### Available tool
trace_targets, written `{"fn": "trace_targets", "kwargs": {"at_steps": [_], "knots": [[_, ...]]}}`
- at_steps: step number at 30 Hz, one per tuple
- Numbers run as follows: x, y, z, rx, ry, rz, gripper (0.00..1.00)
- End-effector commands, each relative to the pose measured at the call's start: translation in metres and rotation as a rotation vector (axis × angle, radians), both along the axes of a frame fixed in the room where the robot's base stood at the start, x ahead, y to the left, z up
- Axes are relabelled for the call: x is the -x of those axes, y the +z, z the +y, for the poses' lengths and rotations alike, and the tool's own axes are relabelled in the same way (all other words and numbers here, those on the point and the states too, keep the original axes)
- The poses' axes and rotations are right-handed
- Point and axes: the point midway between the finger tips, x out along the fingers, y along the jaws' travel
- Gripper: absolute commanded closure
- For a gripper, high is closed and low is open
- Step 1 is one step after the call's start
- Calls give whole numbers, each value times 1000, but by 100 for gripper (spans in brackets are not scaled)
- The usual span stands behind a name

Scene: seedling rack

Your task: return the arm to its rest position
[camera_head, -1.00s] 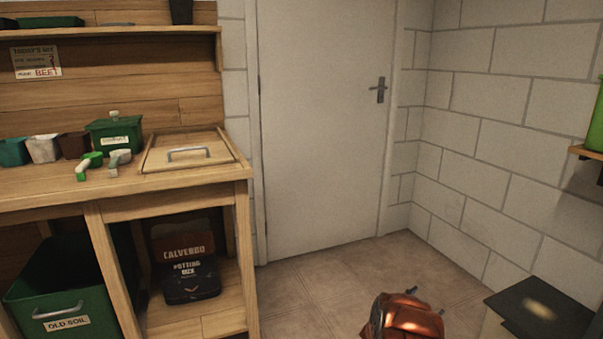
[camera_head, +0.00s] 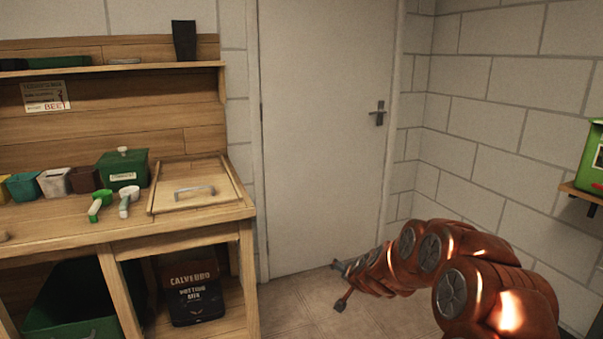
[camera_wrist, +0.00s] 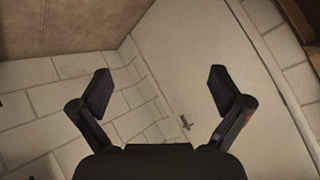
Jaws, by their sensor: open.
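My orange arm reaches in from the lower right of the head view, bent and raised in front of the door and the right wall. Its far end with my gripper (camera_head: 343,285) points away, low in front of the door. In the wrist view my gripper (camera_wrist: 158,92) shows two dark fingers spread wide apart, with nothing between them. Beyond them are the white door (camera_wrist: 205,75) with its handle, the block wall and the floor tiles.
A wooden potting bench (camera_head: 120,232) stands at left with a lidded hatch, small pots, a green box (camera_head: 122,170) and two scoops. A soil bag (camera_head: 189,290) sits beneath. A green item (camera_head: 592,160) rests on a right wall shelf.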

Motion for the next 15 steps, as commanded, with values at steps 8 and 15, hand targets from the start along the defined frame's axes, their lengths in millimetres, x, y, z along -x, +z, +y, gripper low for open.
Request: {"fn": "trace_targets", "kwargs": {"at_steps": [8,15], "knots": [[79,88,41,-3,207,132,0],[163,143,55,32,356,266,0]]}}
